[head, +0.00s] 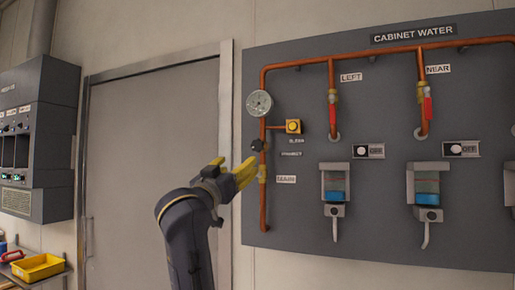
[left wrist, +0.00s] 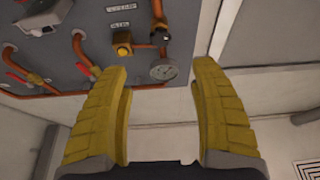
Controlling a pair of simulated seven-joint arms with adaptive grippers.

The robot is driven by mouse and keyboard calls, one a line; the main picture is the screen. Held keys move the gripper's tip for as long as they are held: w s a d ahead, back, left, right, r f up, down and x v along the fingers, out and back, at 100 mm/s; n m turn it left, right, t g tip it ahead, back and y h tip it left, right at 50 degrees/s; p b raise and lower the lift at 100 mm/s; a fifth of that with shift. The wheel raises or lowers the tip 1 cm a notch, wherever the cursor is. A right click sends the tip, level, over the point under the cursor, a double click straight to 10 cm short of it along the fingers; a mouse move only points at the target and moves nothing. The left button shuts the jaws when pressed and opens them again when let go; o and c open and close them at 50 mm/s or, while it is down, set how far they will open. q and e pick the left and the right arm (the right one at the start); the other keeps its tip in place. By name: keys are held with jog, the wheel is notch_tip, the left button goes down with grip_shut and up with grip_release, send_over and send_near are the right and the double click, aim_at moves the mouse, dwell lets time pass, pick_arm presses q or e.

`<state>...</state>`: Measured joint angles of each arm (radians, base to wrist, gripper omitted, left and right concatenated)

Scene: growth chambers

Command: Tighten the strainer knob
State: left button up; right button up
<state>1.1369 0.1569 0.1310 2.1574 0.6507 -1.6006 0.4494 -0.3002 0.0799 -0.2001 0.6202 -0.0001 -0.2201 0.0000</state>
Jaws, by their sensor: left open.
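A small dark round knob (head: 258,145) sits on the vertical copper pipe at the left of the grey panel, below the gauge. The label beside it is too small to read surely; I take it for the strainer knob. It also shows in the left wrist view (left wrist: 160,34), beyond the fingers. My left gripper (head: 236,170) is open, its yellow fingers just below and left of the knob in the head view. In the left wrist view the gripper (left wrist: 162,68) has nothing between its fingers and stands apart from the knob. My right gripper is not in view.
A round gauge (head: 259,103) is above the knob, and a yellow bleed valve (head: 293,126) is to its right. Red-handled valves (head: 332,116) and clear cups with blue contents (head: 335,187) are farther right. A grey door (head: 150,165) is left of the panel.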

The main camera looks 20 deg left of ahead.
aim_at(256, 147)
pick_arm(q)
jog(key=x, duration=1.6)
jog(key=shift+w, duration=0.3)
jog(key=shift+c, duration=0.4)
jog(key=c, duration=1.2)
jog(key=shift+c, duration=0.2)
jog(key=shift+a+f+m, duration=0.1)
jog(key=shift+m, duration=0.2)
